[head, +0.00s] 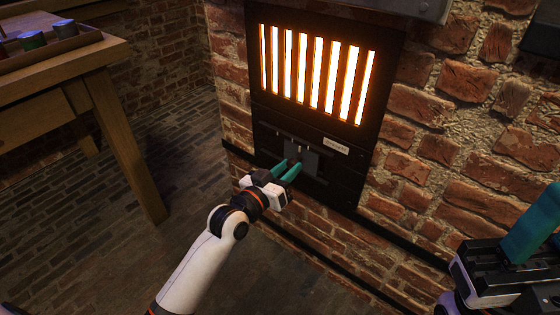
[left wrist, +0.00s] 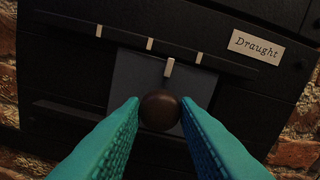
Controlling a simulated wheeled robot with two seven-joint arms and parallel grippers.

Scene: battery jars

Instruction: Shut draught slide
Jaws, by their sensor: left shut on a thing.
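The draught slide is a dark grey plate (head: 309,162) in the black stove front, below the glowing grate; it also shows in the left wrist view (left wrist: 125,80). A round brown knob (left wrist: 160,110) sits on the plate. My left gripper (head: 291,168) has its teal fingers (left wrist: 160,118) on either side of the knob, shut on it. A white pointer (left wrist: 169,68) on the plate stands between the middle and right white marks of the rail. A "Draught" label (left wrist: 256,47) is to the right. My right gripper (head: 525,240) is at the lower right, its jaw gap unclear.
The glowing barred grate (head: 315,70) is above the slide. Brick wall (head: 450,140) surrounds the black front (head: 345,185). A wooden table (head: 90,55) with small jars (head: 33,40) stands at left. The floor between is clear.

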